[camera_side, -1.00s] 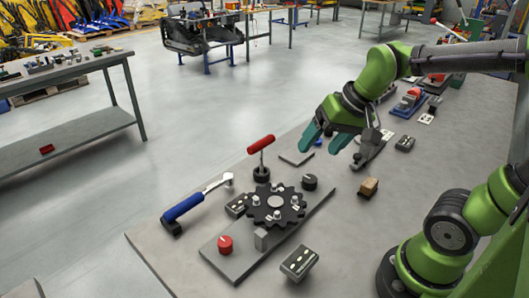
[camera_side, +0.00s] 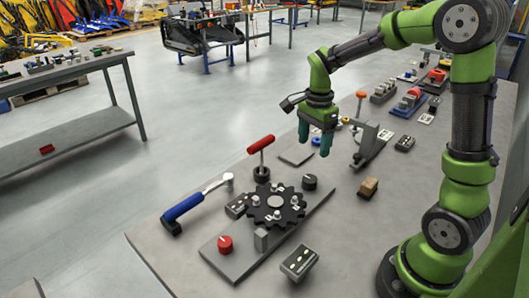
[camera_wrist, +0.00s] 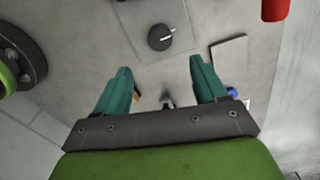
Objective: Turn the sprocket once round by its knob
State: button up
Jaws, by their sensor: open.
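The dark toothed sprocket (camera_side: 274,205) lies flat on a grey plate (camera_side: 238,264), with several pale bolt-like posts on its face. I cannot tell which of these is its knob. A red knob (camera_side: 225,244) and a black knob with a white mark (camera_side: 309,181) stand on the plate at either side. My gripper (camera_side: 314,142) is open and empty, pointing down, above and beyond the plate's far end. In the wrist view my gripper (camera_wrist: 160,70) has its fingers wide apart, with the black knob (camera_wrist: 160,38) ahead of them. The sprocket is outside the wrist view.
A red-handled lever (camera_side: 261,145) stands upright behind the sprocket, and a blue-handled tool (camera_side: 184,207) lies left. A grey block (camera_side: 261,240) stands before the sprocket. A labelled box (camera_side: 299,263) and a wooden block (camera_side: 369,187) lie to the right. A grey clamp-like tool (camera_side: 370,147) is near my gripper.

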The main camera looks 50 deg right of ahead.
aim_at(310, 178)
notch_tip(310, 178, down, 12)
jog(key=shift+r, duration=0.1)
dwell(0.4)
jog(key=c, duration=1.1)
jog(key=shift+o, duration=0.2)
